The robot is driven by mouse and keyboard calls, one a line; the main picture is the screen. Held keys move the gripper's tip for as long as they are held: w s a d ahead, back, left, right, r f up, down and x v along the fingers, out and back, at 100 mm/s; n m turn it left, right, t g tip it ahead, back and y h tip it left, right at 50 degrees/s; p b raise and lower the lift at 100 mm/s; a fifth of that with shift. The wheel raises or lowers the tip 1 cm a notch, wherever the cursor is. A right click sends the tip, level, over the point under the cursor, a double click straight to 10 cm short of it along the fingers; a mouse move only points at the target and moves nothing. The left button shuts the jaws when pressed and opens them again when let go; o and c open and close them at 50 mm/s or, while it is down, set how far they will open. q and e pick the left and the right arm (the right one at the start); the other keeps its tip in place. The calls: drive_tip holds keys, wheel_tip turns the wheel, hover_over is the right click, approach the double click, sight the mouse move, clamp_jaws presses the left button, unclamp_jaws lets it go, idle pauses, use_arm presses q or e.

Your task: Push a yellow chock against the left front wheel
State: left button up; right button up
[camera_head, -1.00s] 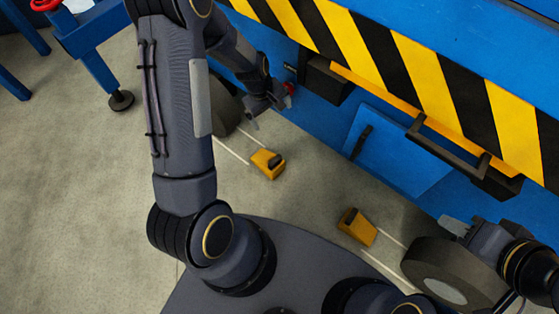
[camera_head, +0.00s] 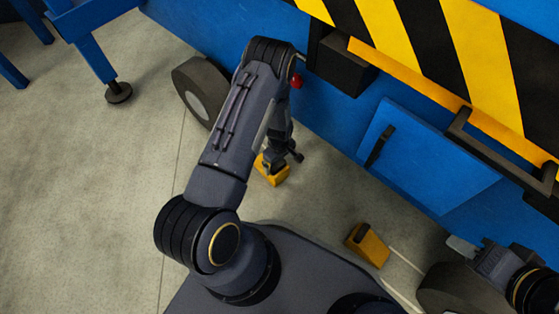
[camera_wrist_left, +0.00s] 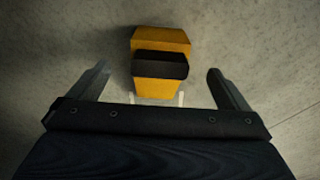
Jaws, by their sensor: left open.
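A yellow chock (camera_head: 271,172) with a dark handle sits on the floor, a short way to the lower right of the left wheel (camera_head: 200,92), apart from it. My left gripper (camera_head: 279,158) is over this chock and partly hides it. In the left wrist view, the chock (camera_wrist_left: 161,88) lies ahead between my two spread left fingers (camera_wrist_left: 161,78), which are not closed on it. A second yellow chock (camera_head: 367,245) stands near the right wheel (camera_head: 455,289). My right gripper (camera_head: 465,248) is above that wheel; its fingers are too unclear to read.
The blue vehicle side (camera_head: 330,120) with its striped yellow-black edge (camera_head: 425,50) runs along the upper right. A blue stand (camera_head: 90,60) is at the upper left. The concrete floor (camera_head: 90,200) at left is clear.

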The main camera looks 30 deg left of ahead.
sight(279, 171)
use_arm(q)
wheel_tip(279, 171, down, 8)
drive_tip(key=b, duration=0.3)
drive_tip(key=shift+r+b, duration=0.1)
drive_tip(key=shift+b, duration=0.2)
use_arm(e)
wheel_tip(279, 171, down, 4)
drive_tip(key=shift+r, duration=0.1)
